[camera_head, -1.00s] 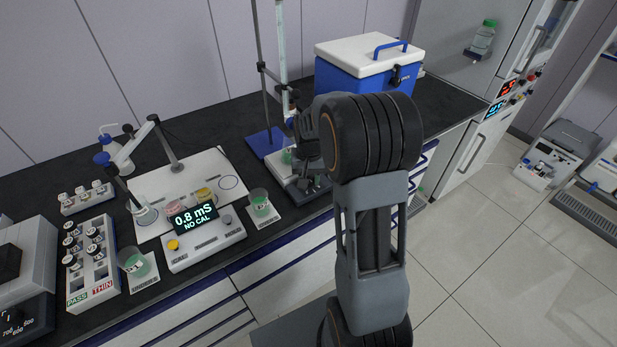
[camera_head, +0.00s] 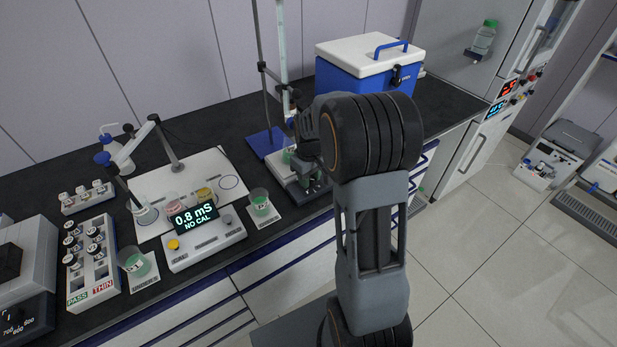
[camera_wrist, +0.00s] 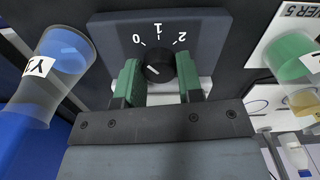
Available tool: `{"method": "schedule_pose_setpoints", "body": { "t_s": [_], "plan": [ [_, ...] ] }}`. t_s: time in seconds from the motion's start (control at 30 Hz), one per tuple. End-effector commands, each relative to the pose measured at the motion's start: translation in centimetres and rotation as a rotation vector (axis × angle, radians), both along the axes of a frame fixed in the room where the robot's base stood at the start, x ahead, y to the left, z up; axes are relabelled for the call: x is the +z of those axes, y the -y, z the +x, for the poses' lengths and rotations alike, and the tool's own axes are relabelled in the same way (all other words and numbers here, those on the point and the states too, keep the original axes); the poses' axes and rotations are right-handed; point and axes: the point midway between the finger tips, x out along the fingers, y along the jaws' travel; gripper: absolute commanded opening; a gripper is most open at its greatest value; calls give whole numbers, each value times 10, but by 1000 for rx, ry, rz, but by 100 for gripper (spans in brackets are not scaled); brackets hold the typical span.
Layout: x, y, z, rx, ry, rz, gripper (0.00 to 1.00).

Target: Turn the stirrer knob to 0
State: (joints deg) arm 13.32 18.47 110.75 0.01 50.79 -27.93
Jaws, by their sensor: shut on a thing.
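The stirrer (camera_head: 284,172) stands on the bench, partly hidden by my arm in the head view. In the wrist view its dark front panel (camera_wrist: 215,45) carries the marks 0, 1 and 2 in an arc. The black stirrer knob (camera_wrist: 160,66) sits below the 1 mark, between the green fingertips of my gripper (camera_wrist: 160,78). My gripper is shut on the knob. A small white line shows on the knob's lower left face; which mark it points to is hard to tell. In the head view my gripper (camera_head: 315,184) is at the stirrer's front.
A beaker with blue liquid (camera_wrist: 62,65) stands close to the left of the fingers in the wrist view. A beaker with green liquid (camera_head: 260,203) stands left of the stirrer. The blue stand base (camera_head: 265,142) and blue cooler (camera_head: 365,70) are behind.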

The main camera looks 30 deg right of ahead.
Motion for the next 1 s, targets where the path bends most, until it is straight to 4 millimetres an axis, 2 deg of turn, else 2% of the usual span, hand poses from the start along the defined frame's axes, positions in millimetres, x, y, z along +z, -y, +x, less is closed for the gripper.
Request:
{"method": "schedule_pose_setpoints", "body": {
  "t_s": [0.3,0.77,0.8,0.9,1.0],
  "plan": [
    [0,0,0,88,0,0,10],
    [0,0,0,100,0,-1,10],
    [0,0,0,100,0,-1,36],
    [0,0,0,100,0,-1,45],
    [0,0,0,99,0,-1,45]
  ]
}}
